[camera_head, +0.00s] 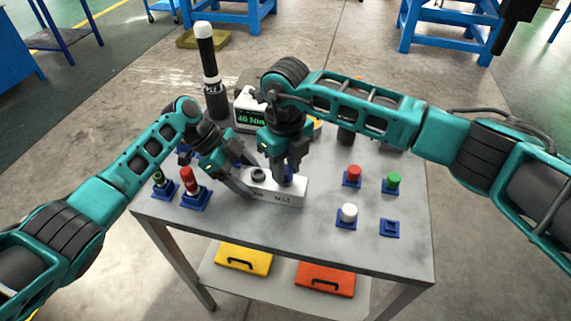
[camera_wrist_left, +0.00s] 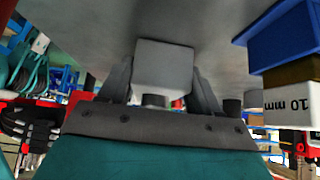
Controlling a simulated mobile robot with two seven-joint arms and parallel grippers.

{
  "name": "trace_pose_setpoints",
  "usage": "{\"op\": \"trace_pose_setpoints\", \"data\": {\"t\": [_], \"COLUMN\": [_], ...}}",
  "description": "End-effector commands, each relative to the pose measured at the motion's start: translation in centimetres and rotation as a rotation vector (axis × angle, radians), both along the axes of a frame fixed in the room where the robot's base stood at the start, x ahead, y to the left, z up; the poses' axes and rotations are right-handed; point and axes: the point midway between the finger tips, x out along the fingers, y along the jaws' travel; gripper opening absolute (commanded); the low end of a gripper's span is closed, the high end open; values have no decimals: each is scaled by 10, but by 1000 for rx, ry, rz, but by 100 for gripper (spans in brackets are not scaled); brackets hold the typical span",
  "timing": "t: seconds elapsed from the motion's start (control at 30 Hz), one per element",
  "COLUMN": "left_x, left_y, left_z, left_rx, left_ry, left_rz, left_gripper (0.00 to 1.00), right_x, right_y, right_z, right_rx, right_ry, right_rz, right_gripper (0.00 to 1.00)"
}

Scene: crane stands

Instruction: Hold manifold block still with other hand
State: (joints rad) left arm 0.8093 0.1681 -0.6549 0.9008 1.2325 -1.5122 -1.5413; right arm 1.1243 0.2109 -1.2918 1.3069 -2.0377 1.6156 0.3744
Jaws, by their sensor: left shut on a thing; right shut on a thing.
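The manifold block (camera_head: 290,197), a light grey bar with dark markings on its front, lies on the grey table near its front edge. A dark round port or fitting (camera_head: 258,174) shows on its top. My left gripper (camera_head: 246,182) is shut on the block's left end; in the left wrist view the block (camera_wrist_left: 163,62) sits between the two fingers. My right gripper (camera_head: 287,172) points down over the block's right end, shut on a small blue part (camera_head: 286,181) that is mostly hidden by the fingers.
Red (camera_head: 353,172), green (camera_head: 393,181) and white (camera_head: 348,213) pieces stand in blue holders at right, beside an empty blue holder (camera_head: 389,228). More holders with a red piece (camera_head: 188,181) stand at left. A display box (camera_head: 249,119) and tall black tool (camera_head: 209,70) stand behind.

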Motion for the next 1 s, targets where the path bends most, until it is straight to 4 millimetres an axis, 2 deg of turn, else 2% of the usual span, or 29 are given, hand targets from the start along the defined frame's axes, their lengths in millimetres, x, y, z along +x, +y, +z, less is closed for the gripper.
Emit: {"op": "trace_pose_setpoints", "data": {"t": [0.13, 0.17, 0.43, 0.6, 0.7, 1.0], "left_x": [1, 1, 1, 1, 1, 1], "left_y": [0, 0, 0, 0, 0, 0], "left_z": [1, 1, 1, 1, 1, 1], "left_rx": [-1, -1, -1, -1, -1, -1], "left_ry": [-3, -3, -2, -2, -2, -2], "left_rz": [1, 1, 0, 0, 0, 0], "left_gripper": [22, 22, 22, 22, 22, 22], "right_x": [1, 1, 0, 0, 0, 0], "right_y": [-1, -1, -1, 0, 0, 0], "right_z": [0, 0, 0, 0, 0, 0], "right_rx": [-4, -4, -1, -1, -1, -1], "right_ry": [0, 0, 0, -1, 1, -1], "right_rz": [0, 0, 3, 4, 4, 54], "right_gripper": [0, 35, 61, 62, 54, 54]}}
